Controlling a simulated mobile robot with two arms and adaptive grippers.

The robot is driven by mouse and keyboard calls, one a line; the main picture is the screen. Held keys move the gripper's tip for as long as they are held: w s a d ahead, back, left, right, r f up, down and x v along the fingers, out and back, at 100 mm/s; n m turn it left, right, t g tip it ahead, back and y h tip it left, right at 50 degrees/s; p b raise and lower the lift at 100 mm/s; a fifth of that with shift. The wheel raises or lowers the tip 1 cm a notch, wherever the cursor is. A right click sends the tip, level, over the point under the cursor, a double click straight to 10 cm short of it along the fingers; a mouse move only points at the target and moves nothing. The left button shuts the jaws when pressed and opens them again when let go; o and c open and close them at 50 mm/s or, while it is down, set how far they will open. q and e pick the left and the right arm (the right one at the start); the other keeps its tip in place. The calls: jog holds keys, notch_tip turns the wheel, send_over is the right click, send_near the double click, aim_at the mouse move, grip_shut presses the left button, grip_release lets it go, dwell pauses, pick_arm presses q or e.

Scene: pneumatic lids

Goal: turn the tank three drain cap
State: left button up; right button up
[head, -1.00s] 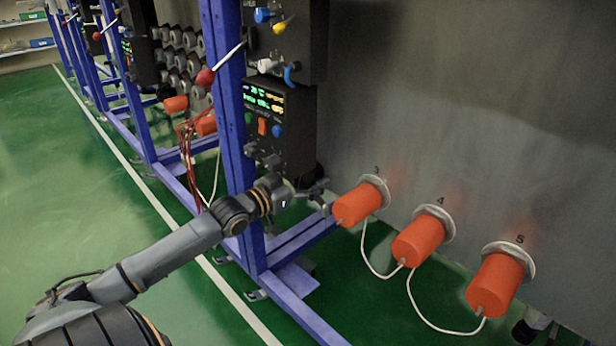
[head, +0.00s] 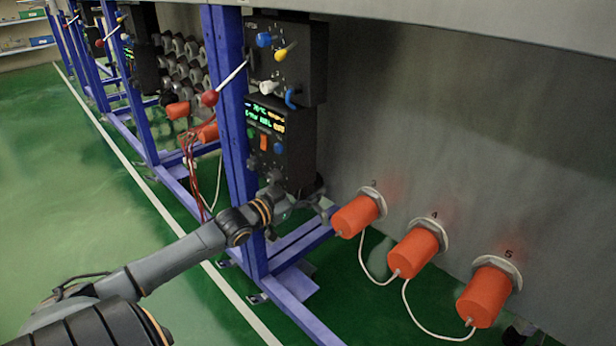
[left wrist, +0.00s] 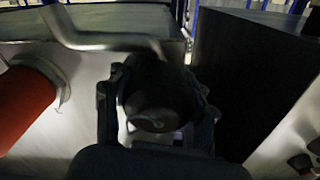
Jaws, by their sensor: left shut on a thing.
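My left gripper (head: 303,197) reaches in from the left, just under the black control box and left of the orange cylinder (head: 357,216) beside the number 3. In the left wrist view my left gripper (left wrist: 158,112) is shut around a dark, round, cap-like part (left wrist: 160,90), likely the drain cap. The fingers lie on both sides of it. In the head view this part is small and dark against my gripper, and its details cannot be made out. My right gripper is not in view.
Orange cylinders numbered 4 (head: 414,252) and 5 (head: 483,296) stick out of the grey wall with white cables. The black control box (head: 278,147) and blue post (head: 236,150) stand close to my arm. A bent metal bar (left wrist: 95,38) crosses the left wrist view.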

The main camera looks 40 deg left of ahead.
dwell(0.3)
pick_arm(q)
jog(key=o, duration=1.2)
jog(key=shift+s, duration=0.15)
jog(key=shift+s+f, duration=0.1)
jog(key=shift+s, duration=0.2)
jog(key=s, duration=0.7)
jog(key=s+a, duration=0.1)
jog(key=s, duration=0.3)
